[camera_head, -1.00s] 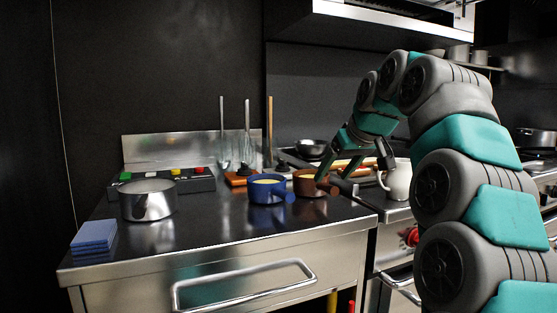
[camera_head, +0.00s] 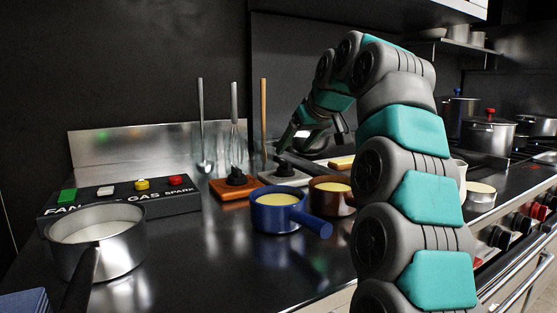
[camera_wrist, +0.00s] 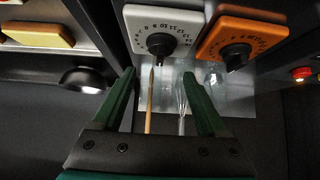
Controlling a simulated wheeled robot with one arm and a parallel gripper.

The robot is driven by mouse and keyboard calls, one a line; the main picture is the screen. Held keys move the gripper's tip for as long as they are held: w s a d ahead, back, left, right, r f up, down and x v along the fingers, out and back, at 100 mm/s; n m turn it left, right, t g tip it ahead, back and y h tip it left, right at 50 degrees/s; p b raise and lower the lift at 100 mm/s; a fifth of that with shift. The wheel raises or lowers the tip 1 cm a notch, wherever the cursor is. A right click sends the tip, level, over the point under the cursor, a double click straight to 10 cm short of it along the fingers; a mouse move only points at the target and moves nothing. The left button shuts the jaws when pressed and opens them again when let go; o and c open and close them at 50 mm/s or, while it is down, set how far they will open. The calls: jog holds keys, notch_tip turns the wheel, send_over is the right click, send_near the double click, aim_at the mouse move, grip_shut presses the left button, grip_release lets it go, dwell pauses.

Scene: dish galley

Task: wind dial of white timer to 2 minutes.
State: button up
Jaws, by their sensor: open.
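The white timer (camera_head: 290,181) lies at the back of the counter, a pale square plate with a black dial (camera_head: 285,168) on top. In the wrist view the white timer (camera_wrist: 136,19) shows small numbers around its black dial (camera_wrist: 161,43); its exact setting is too small to read. An orange timer (camera_head: 228,190) lies just left of it in the head view and to its right in the wrist view (camera_wrist: 262,30). My gripper (camera_wrist: 159,73) is open and empty, its fingers apart and pointing toward the white timer. In the head view my gripper (camera_head: 309,137) is close above that timer, partly hard to make out.
A blue pot (camera_head: 277,212) and a brown pot (camera_head: 331,198) stand in front of the timers. Upright utensils (camera_head: 235,125) stand behind. A button box (camera_head: 165,203) and a steel pan (camera_head: 100,245) are at left. The front counter middle is clear.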

aim_at(285, 161)
jog(key=x, duration=0.7)
jog(key=shift+f, duration=0.15)
grip_shut()
dwell(0.4)
